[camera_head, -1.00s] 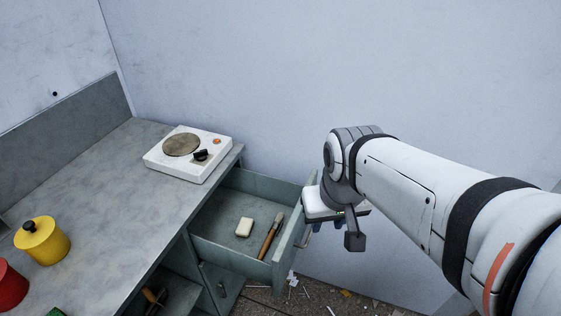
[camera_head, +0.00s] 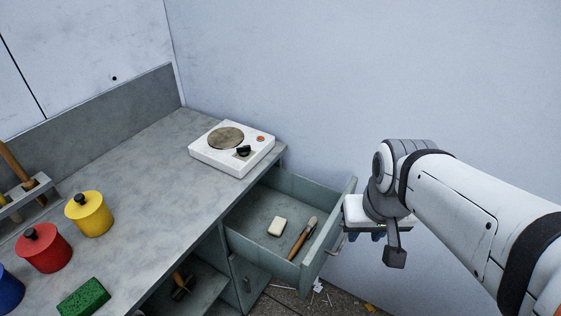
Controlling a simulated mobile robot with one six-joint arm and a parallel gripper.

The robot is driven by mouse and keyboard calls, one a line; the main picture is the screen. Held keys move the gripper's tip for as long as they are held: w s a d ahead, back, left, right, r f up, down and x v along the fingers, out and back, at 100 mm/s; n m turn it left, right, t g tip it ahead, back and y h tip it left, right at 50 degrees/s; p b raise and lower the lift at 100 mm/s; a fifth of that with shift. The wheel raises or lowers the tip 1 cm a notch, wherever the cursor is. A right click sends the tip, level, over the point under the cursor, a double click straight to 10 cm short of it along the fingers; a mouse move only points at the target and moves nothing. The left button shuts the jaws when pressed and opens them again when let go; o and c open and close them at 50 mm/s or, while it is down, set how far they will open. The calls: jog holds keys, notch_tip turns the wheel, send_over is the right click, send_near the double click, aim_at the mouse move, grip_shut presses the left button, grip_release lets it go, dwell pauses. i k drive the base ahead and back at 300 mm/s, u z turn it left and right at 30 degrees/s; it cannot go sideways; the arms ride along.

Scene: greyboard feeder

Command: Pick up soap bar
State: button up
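A small cream soap bar (camera_head: 278,226) lies flat on the floor of the open grey drawer (camera_head: 251,209). A brush with a wooden handle (camera_head: 302,239) lies just to its right in the same drawer. My gripper (camera_head: 368,236) hangs outside the drawer, to the right of its front panel and handle. It is apart from the soap. Its fingers point down and are mostly hidden by the wrist, so I cannot see whether they are open or shut.
A white hot plate (camera_head: 232,149) stands on the grey counter (camera_head: 165,180) above the drawer. Yellow (camera_head: 89,214), red (camera_head: 43,248) and blue pots and a green sponge (camera_head: 83,298) are at the left. A cupboard below is open. Debris litters the floor.

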aim_at(278, 226)
jog(key=z, duration=0.8)
jog(key=k, duration=0.8)
jog(key=u, duration=0.95)
jog(key=i, duration=1)
